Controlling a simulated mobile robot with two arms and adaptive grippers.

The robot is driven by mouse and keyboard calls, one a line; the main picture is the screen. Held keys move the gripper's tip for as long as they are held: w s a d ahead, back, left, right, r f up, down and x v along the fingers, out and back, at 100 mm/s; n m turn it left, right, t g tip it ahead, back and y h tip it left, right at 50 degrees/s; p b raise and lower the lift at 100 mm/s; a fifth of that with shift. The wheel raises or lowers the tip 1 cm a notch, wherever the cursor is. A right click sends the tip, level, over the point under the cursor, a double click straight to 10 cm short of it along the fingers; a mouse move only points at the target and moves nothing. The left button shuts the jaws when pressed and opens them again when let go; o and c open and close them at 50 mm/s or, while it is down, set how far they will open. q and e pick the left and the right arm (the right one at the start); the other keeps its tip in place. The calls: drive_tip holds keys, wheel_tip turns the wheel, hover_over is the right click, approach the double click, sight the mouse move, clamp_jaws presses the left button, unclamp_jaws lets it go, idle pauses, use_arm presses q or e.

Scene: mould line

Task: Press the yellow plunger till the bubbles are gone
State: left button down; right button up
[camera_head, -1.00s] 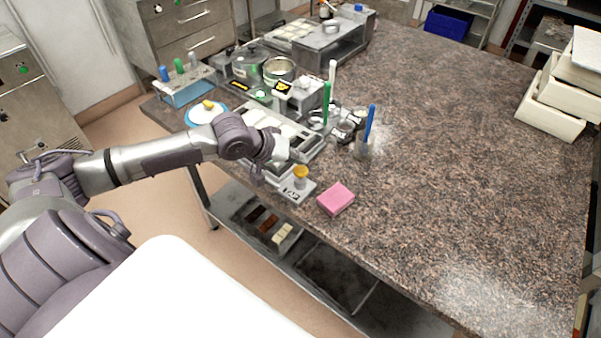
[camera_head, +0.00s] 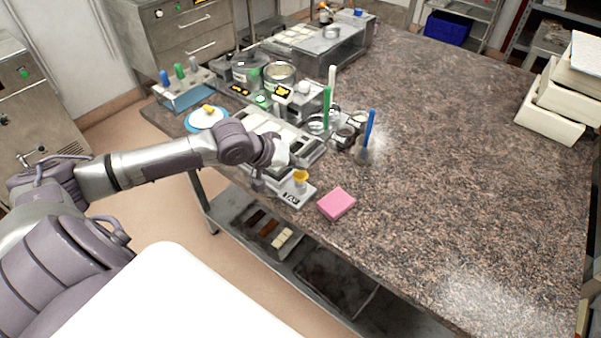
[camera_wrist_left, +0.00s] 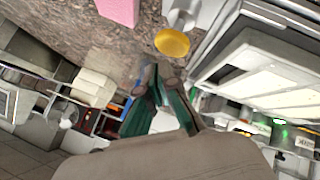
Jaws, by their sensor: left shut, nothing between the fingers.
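The yellow plunger (camera_head: 300,175) is a round yellow cap on a pale stem, upright on a small grey base (camera_head: 291,195) near the front edge of the table. In the left wrist view its yellow top (camera_wrist_left: 172,42) lies just beyond the fingertips. My left gripper (camera_head: 258,183) is beside the plunger, to its left in the head view, and apart from it. In the left wrist view the left gripper (camera_wrist_left: 160,76) has its tips together, with nothing held. I cannot make out any bubbles. My right gripper is not in view.
A pink block (camera_head: 336,204) lies right of the plunger. A grey mould tray (camera_head: 312,152) is behind it. A blue-handled tool (camera_head: 369,128) and a green one (camera_head: 326,108) stand behind.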

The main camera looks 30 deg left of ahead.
sight(301, 173)
use_arm(q)
drive_tip(key=shift+f, duration=0.2)
idle(0.3)
drive_tip(key=shift+f, duration=0.2)
drive_tip(key=shift+s+f, duration=0.1)
drive_tip(key=shift+f, duration=1)
idle(1.0)
drive_tip(key=shift+r+p, duration=1.4)
drive_tip(key=shift+p, duration=0.1)
